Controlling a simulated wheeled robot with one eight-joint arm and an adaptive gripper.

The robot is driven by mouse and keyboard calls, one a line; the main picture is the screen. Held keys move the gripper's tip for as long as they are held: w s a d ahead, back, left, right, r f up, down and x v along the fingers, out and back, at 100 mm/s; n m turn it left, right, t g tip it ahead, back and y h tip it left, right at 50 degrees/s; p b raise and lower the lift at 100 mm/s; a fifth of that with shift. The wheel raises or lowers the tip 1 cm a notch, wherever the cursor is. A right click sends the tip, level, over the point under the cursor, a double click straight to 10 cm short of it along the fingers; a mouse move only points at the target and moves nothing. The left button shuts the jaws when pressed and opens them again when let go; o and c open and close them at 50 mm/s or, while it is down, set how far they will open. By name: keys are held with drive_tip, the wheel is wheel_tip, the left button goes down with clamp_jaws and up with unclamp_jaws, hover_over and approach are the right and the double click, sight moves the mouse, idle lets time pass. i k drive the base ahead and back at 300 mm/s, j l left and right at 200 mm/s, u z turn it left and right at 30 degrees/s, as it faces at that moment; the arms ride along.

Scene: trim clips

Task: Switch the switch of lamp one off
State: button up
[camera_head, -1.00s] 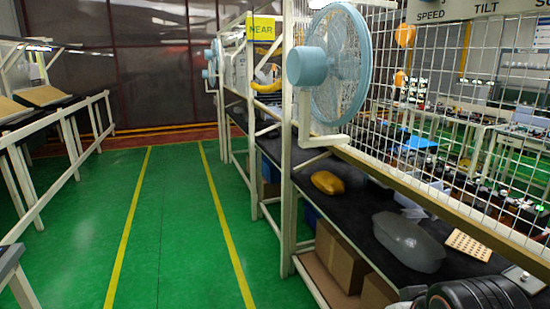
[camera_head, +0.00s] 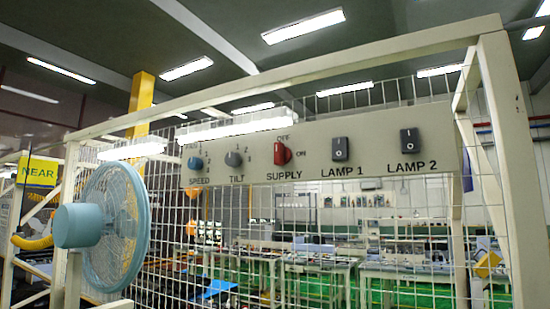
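The LAMP 1 switch (camera_head: 340,148) is a dark rocker marked I above and O below, on the grey control panel (camera_head: 262,160) in the head view. The similar LAMP 2 switch (camera_head: 410,140) is to its right. Which side of either rocker is pressed in is too small to tell. Left of LAMP 1 are the red SUPPLY knob (camera_head: 282,153), the grey TILT knob (camera_head: 234,159) and the blue SPEED knob (camera_head: 195,163). A long lit lamp (camera_head: 237,128) runs above the panel's left part. My gripper is not in view.
The panel hangs on a white wire mesh (camera_head: 270,225) within a cream frame (camera_head: 505,150). A blue fan (camera_head: 110,225) stands out at the left. A yellow NEAR sign (camera_head: 40,171) is behind it. Workbenches (camera_head: 385,270) lie beyond the mesh.

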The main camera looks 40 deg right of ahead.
sight(339, 144)
drive_tip(key=z, duration=1.3)
